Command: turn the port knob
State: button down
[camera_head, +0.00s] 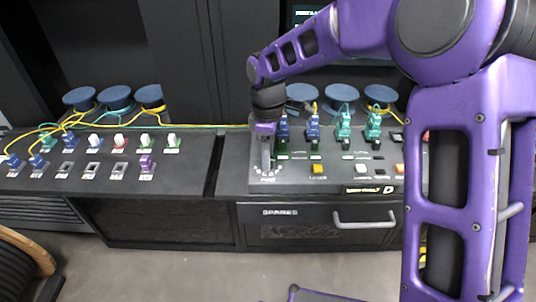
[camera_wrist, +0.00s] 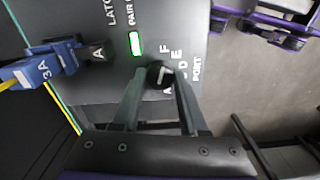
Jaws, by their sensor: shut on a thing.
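The port knob (camera_wrist: 160,74) is a small round black knob with a pale mark, on the grey panel in the wrist view. Letters, among them D, E and F, and the word PORT are printed beside it. My gripper (camera_wrist: 160,82) is shut on the knob, with one finger on each side of it. In the head view my gripper (camera_head: 266,160) reaches down to the left end of the panel, at the printed dial marks. The knob itself is hidden there behind the fingers.
A lit green indicator (camera_wrist: 134,43) and a blue connector (camera_wrist: 45,69) sit near the knob. In the head view, a yellow button (camera_head: 318,169), several blue and green connectors and a drawer handle (camera_head: 364,220) are to the right. Coloured connectors stand on the left bench (camera_head: 190,182).

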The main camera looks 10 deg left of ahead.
jog(key=m, duration=1.1)
dwell(0.6)
jog(key=shift+c, duration=2.2)
grip_release()
jog(key=shift+r, duration=0.15)
notch_tip(320, 180, up, 17)
jog(key=p, duration=0.2)
jog(key=shift+r, duration=0.15)
